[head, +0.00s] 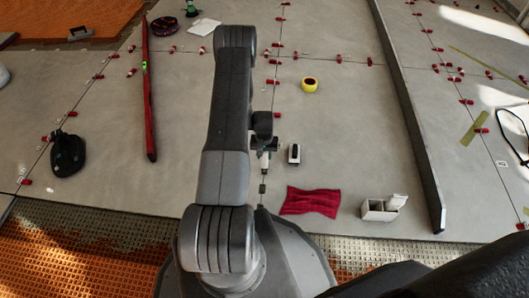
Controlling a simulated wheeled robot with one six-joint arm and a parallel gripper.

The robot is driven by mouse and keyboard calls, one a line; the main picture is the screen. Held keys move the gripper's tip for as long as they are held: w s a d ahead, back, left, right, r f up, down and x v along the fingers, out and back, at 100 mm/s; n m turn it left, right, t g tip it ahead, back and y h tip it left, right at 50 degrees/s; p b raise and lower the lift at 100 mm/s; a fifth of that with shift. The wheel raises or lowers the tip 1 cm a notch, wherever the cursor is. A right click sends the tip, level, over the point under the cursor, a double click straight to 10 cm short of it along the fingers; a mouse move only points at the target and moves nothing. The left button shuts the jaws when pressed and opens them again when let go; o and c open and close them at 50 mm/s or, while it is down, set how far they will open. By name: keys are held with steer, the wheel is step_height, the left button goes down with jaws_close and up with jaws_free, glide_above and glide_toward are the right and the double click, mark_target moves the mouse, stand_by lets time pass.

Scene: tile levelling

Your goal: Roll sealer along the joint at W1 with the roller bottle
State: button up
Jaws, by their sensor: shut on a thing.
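My gripper (264,148) is low over the tile floor near the middle of the head view, partly hidden by my arm. It is shut on a small pale thing, apparently the roller bottle (264,162), pointing down at the floor. A thin dark joint (274,95) between grey tiles runs down the picture to the gripper and on below it. The bottle's tip is at or just above this joint; contact cannot be told. A small dark piece (262,188) sits on the joint just below. No W1 mark is readable.
A white and black block (294,154) stands close right of the gripper. A red cloth (311,201) and white box (380,210) lie nearer. A yellow tape roll (309,84) is farther off. A red level (148,95) and a long dark bar (408,110) flank the area. Red clips line the joints.

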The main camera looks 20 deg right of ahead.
mark_target(264, 160)
steer(key=shift+s+a, duration=0.15)
steer(key=shift+s, duration=0.2)
steer(key=shift+s+a, duration=0.25)
steer(key=shift+s, duration=0.25)
steer(key=shift+s+a, duration=0.2)
steer(key=shift+s, duration=0.35)
